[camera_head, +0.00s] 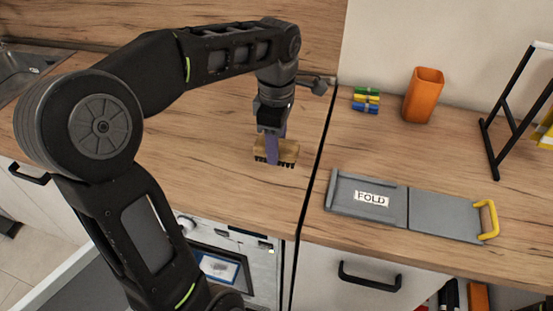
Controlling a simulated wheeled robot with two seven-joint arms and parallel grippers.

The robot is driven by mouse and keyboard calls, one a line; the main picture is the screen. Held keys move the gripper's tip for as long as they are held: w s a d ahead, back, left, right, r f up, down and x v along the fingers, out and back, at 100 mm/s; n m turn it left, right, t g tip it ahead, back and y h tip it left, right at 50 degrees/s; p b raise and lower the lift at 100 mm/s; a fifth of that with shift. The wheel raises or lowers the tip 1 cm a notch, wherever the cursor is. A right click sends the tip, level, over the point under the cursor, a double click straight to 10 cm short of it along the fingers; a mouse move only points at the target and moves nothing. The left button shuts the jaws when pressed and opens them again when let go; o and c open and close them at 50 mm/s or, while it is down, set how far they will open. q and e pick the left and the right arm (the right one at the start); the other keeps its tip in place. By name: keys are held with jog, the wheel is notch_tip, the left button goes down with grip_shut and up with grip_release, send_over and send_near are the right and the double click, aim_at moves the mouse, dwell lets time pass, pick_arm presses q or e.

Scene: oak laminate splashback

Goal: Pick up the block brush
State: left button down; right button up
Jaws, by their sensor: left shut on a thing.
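The block brush (288,150) has a tan wooden block with dark bristles underneath. It is at the left counter section, near the dark gap between the two counter sections. My left gripper (271,145) points down over the brush, with purplish fingers against its block. The gripper is shut on the brush and partly hides it. Whether the bristles touch the counter or hang just above it is hard to tell. My right gripper is not in view.
On the right counter lie a grey folding board (434,213) marked FOLD, an orange cup (423,94), small coloured blocks (366,100) and a black rack (508,115). A sink (22,68) is at the far left. The left counter around the brush is clear.

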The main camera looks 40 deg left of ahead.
pick_arm(q)
jog(key=shift+r, duration=0.9)
